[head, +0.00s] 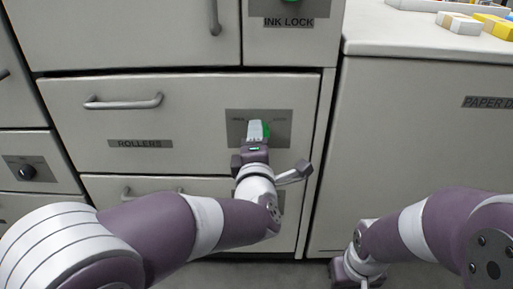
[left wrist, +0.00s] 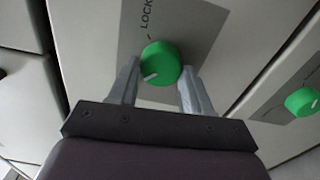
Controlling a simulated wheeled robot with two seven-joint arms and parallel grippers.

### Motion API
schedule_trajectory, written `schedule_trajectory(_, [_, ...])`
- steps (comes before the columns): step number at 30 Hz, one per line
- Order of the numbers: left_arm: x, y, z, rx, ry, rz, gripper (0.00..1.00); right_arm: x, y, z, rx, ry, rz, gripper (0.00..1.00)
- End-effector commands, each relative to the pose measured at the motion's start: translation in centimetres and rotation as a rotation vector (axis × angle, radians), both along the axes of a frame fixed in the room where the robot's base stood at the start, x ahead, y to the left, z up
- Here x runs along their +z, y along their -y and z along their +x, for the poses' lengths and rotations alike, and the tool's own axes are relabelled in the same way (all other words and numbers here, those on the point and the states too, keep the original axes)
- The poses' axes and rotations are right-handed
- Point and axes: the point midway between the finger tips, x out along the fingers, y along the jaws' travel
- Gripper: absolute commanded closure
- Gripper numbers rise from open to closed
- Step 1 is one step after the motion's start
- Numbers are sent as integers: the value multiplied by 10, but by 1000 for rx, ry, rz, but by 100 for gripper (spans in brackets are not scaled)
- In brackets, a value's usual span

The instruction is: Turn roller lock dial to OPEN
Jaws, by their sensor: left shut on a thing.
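The roller lock dial (head: 266,129) is a green knob on a grey plate (head: 278,138) at the right of the drawer labelled ROLLERS (head: 140,143). In the left wrist view the dial (left wrist: 161,62) sits between the two fingers of my left gripper (left wrist: 156,85), which is shut on it. A white mark on its face points to the lower left; the word LOCK (left wrist: 147,14) is on the plate above. In the head view my left gripper (head: 256,133) covers much of the dial. My right gripper (head: 350,271) is low at the bottom edge, its fingers not clear.
An INK LOCK plate (head: 289,23) with a green knob is above. Another green dial (left wrist: 302,101) shows in the left wrist view. A dark knob (head: 27,172) is at the far left. A counter (head: 400,38) stands at the right with boxes (head: 460,23) on top.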

Motion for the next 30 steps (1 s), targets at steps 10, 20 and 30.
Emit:
schedule_trajectory(10, [-2,0,0,0,-1,-98,82,-13,0,0,0,0,0,100])
schedule_trajectory(20, [-1,0,0,0,-2,-109,82,-13,0,0,0,0,0,100])
schedule_trajectory(30, [-1,0,0,0,-1,-108,27,-13,0,0,0,0,0,100])
